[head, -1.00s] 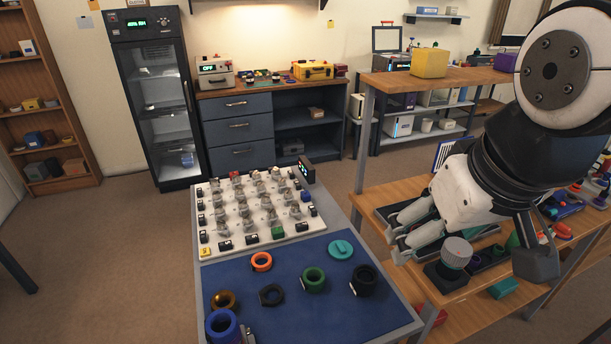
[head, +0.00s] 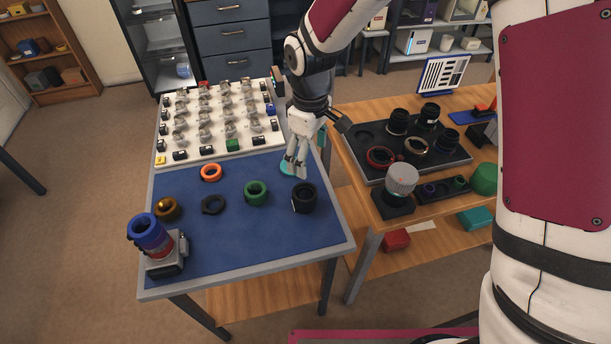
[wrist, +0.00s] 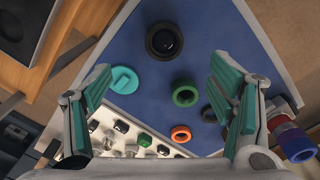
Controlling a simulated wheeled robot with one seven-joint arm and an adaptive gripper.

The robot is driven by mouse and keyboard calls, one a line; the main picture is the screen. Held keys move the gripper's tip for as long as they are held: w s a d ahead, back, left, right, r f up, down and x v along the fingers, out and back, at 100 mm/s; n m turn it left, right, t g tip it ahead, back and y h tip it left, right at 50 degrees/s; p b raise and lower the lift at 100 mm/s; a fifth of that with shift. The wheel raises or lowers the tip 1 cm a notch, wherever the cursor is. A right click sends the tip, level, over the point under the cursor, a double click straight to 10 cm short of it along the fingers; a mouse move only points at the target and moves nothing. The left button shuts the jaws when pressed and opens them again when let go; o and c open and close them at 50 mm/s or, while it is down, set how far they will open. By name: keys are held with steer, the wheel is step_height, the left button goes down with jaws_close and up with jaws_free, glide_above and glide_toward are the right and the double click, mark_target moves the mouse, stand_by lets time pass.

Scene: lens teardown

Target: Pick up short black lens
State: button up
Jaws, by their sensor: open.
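The short black lens (head: 304,198) stands on the blue mat (head: 240,236) near the table's right edge. In the wrist view the lens (wrist: 164,41) shows from above as a dark round body, beyond the fingertips and roughly midway between them. My gripper (head: 294,172) is above the mat, just behind and slightly left of the lens in the head view.
A green ring (head: 256,193), orange ring (head: 211,172), flat black ring (head: 213,205) and teal disc (wrist: 123,79) lie nearby on the mat. A blue-topped device (head: 160,245) stands front left. A white board (head: 205,153) of small parts lies behind. A black tray (head: 452,166) with lenses is right.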

mark_target(305, 191)
steer(key=shift+n, duration=0.3)
steer(key=f, duration=0.3)
steer(key=a+f, duration=0.1)
steer(key=f, duration=0.6)
steer(key=shift+a+p, duration=0.15)
steer(key=shift+p, duration=0.15)
steer(key=shift+w+f+p, duration=0.1)
steer(key=shift+f+p, duration=0.4)
steer(key=shift+f, duration=2.45)
steer(key=c, duration=1.5)
steer(key=shift+o, duration=0.2)
steer(key=shift+r, duration=0.15)
